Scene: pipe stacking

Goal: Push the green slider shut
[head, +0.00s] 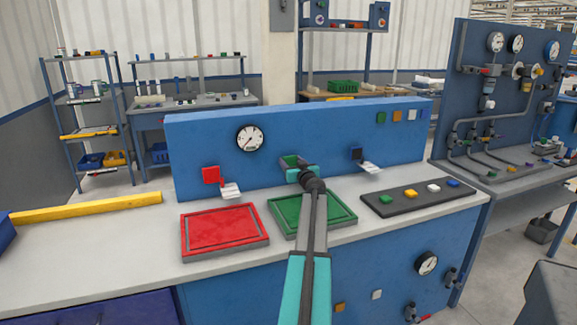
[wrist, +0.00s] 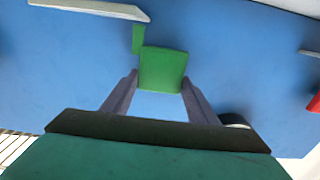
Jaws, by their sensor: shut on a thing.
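A narrow green strip (wrist: 138,38) shows beside the block against the blue panel. I cannot tell how far the slider is along its travel.
A red tray (head: 224,228), a green tray (head: 284,216) and a dark mat (head: 380,206) with coloured blocks lie below. A yellow bar (head: 85,207) lies left.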

